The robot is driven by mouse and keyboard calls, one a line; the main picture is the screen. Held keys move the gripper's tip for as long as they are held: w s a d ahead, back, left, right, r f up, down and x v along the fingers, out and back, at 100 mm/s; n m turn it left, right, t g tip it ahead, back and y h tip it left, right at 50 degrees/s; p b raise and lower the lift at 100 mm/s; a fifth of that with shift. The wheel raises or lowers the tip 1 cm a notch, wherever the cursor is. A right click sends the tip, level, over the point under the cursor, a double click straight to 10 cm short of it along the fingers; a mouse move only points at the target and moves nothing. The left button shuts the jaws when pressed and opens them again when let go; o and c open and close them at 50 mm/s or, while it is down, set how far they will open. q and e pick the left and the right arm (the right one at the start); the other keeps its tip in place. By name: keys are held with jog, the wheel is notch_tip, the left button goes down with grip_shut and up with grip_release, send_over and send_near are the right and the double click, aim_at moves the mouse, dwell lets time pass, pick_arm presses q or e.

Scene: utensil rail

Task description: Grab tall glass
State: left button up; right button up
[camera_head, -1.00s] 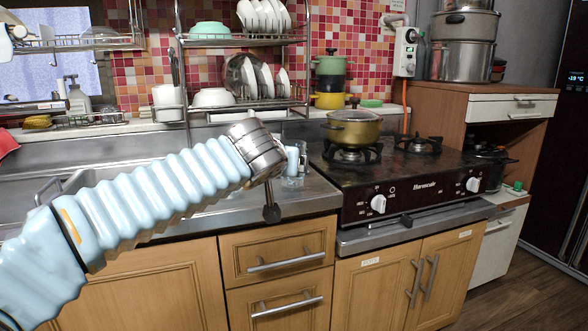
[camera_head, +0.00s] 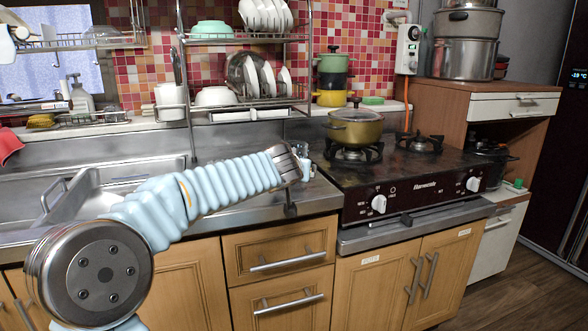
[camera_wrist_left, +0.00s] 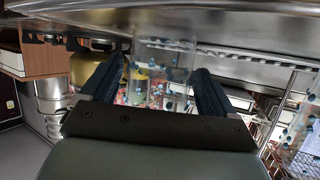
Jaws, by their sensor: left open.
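A clear glass with blue dots (camera_wrist_left: 165,62) shows in the left wrist view, between the two dark fingers of my left gripper (camera_wrist_left: 160,66). The fingers stand apart on either side of it and I see no clear grip. A second clear dotted glass (camera_wrist_left: 302,122) is at the right edge of that view. In the head view my left wrist reaches over the counter just left of the stove. It hides most of the glasses and the fingers there. My right gripper is not in view.
A gold pot (camera_head: 355,128) sits on the stove (camera_head: 425,180) right of my left wrist. A dish rack (camera_head: 250,102) with bowls and plates stands behind. The steel sink (camera_head: 110,190) is at the left. The counter edge runs below my arm.

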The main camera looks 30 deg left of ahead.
pick_arm(q)
jog(key=c, duration=1.1)
jog(key=shift+c, duration=0.6)
jog(key=shift+r, duration=0.15)
